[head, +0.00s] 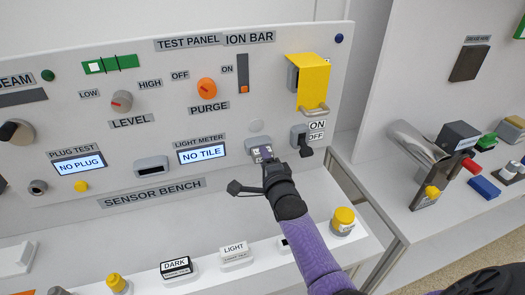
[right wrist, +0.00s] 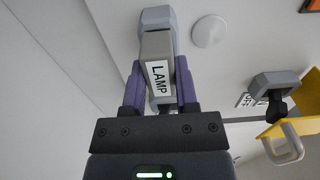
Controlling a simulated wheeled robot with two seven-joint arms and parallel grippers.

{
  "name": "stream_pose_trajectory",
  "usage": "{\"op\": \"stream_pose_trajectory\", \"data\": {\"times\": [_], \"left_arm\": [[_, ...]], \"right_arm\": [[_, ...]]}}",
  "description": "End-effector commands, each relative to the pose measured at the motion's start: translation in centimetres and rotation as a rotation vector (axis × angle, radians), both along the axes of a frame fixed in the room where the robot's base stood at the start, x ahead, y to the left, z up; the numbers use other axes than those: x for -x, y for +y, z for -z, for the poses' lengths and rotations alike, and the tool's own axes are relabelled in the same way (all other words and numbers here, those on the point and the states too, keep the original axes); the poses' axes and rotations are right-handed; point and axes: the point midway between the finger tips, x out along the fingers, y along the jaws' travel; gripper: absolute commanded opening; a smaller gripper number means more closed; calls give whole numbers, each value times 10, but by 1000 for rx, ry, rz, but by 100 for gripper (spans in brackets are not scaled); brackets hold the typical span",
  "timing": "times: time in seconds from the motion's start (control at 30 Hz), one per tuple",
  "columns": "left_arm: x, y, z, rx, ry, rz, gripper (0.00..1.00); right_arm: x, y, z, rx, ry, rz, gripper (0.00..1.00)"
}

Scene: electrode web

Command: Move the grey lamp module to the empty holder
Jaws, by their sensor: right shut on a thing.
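The grey lamp module (right wrist: 157,75), with a white LAMP label, is between the purple fingers of my right gripper (right wrist: 159,90) in the right wrist view. Its far end meets a grey holder (right wrist: 158,18) on the panel; I cannot tell how deep it sits. In the head view my right gripper (head: 265,156) is at this holder (head: 256,142), right of the light meter, and hides most of the module. Another grey holder (head: 151,166) is left of the light meter display (head: 202,153) and looks empty. My left gripper is not in view.
A black ON/OFF lever (head: 302,141) and a yellow cover (head: 313,82) with a handle are close to the right of my gripper. A white round disc (head: 256,126) is just above the holder. DARK (head: 176,268) and LIGHT (head: 235,255) blocks stand on the front ledge.

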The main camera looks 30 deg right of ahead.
Motion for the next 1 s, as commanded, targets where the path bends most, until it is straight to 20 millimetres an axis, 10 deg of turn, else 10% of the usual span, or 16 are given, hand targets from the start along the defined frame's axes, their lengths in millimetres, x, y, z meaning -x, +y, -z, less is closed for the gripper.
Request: {"op": "stream_pose_trajectory", "data": {"times": [1.0], "left_arm": [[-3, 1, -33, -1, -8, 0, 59]], "right_arm": [[35, 8, -3, 0, 0, 0, 0]]}}
